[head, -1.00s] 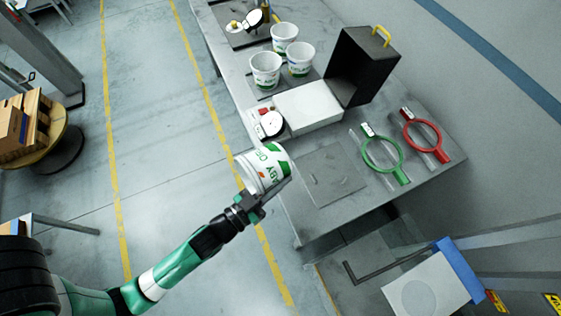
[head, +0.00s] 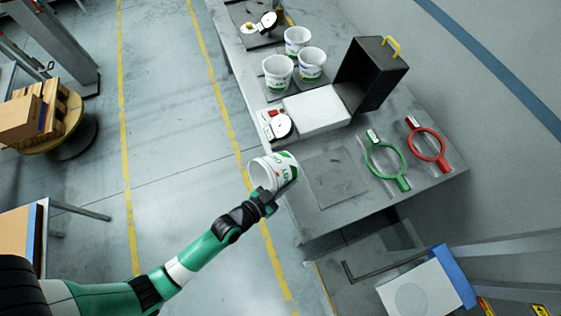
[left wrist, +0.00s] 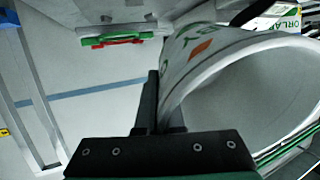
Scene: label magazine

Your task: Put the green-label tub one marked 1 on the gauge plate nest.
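My left gripper (head: 263,198) is shut on a white tub (head: 283,172) with green lettering, held tilted beside the table's left edge. In the left wrist view the tub (left wrist: 190,62) fills the right side, its open mouth facing right, its wall against a dark finger (left wrist: 148,105). I cannot read a number 1 on it. A dark plate (head: 268,40) with a dial gauge (head: 268,20) lies at the table's far end; I cannot tell for certain that it is the gauge plate with the nest. My right gripper is not in view.
Three similar tubs (head: 278,72) stand on a dark mat. A white box (head: 318,108) with a dial (head: 281,126), a black case (head: 372,75), and green (head: 385,160) and red (head: 428,144) ring tools are on the table. A grey square plate (head: 335,178) is bare.

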